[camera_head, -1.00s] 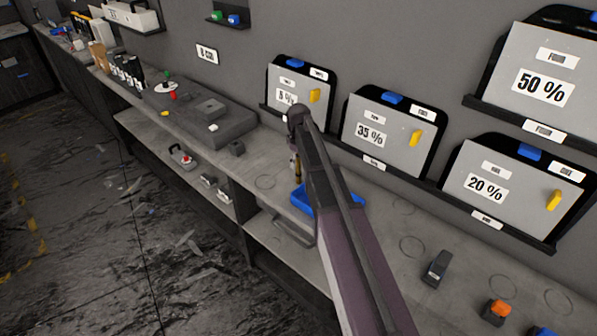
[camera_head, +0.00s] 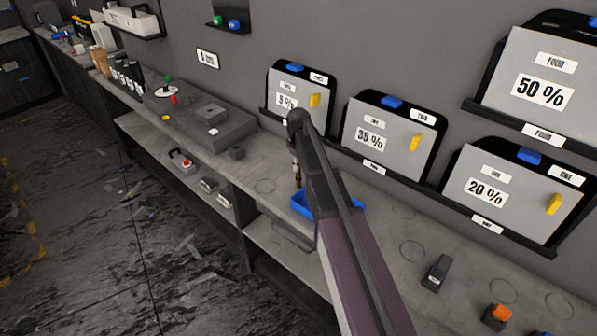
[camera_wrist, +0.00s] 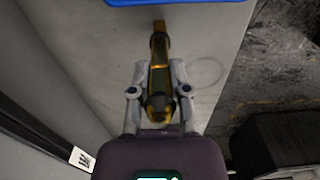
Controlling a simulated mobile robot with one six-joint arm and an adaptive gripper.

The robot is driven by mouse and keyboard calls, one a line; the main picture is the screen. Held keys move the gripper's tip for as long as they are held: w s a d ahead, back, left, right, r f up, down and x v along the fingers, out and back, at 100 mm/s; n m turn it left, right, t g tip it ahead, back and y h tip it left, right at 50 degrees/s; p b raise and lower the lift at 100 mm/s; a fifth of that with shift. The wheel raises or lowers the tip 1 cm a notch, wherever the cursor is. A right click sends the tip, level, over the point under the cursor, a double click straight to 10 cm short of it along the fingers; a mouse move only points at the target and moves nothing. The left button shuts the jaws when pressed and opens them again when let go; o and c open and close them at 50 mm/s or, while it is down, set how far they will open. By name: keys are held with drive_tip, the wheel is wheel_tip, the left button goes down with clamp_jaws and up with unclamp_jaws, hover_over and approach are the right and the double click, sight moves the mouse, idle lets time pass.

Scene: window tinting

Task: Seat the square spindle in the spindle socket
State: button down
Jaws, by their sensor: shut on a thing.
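My gripper (camera_wrist: 159,72) is shut on a slim brass and black piece (camera_wrist: 160,48), which looks like the square spindle. Its narrow brass end points toward the top of the wrist view. In the head view the brass piece (camera_head: 297,183) hangs below my arm, by the left end of a blue tray (camera_head: 345,211); its height above the bench is unclear. I cannot tell for certain which thing is the spindle socket.
The bench (camera_head: 265,172) has bare room between the dark block and the tray. Tilted panels marked 5 %, 35 % (camera_head: 388,140), 20 % and 50 % stand along the wall. A dark tool (camera_head: 436,271) and an orange-topped item (camera_head: 498,315) are at the right.

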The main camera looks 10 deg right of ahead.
drive_tip(key=shift+r, duration=0.15)
wheel_tip(320, 180, up, 10)
drive_tip(key=p, duration=1)
idle(0.6)
drive_tip(key=shift+f+b, duration=1.05)
drive_tip(key=shift+f, duration=0.15)
drive_tip(key=shift+s, duration=0.1)
